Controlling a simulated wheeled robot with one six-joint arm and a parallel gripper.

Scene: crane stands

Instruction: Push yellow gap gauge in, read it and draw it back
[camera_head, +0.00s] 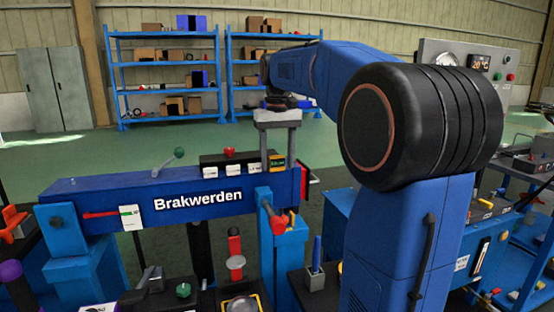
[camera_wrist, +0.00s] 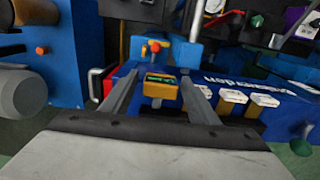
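The yellow gap gauge (camera_head: 277,164) sits at the right end of the blue beam (camera_head: 150,187) marked "Brakwerden". In the wrist view the gauge (camera_wrist: 161,90) shows a dark display with green characters too small to read. My gripper (camera_head: 279,150) points down over the gauge. In the wrist view my gripper's two fingers (camera_wrist: 159,82) stand apart, one on each side of the gauge, with gaps between them and its body. How far the gauge sits in is hidden.
White-labelled blocks (camera_wrist: 232,98) stand in a row beside the gauge. A red heart-shaped knob (camera_head: 229,152) and a green ball lever (camera_head: 179,153) rise from the beam. A red-orange handle (camera_head: 278,222) is at the beam's front right. Shelves (camera_head: 165,75) stand far behind.

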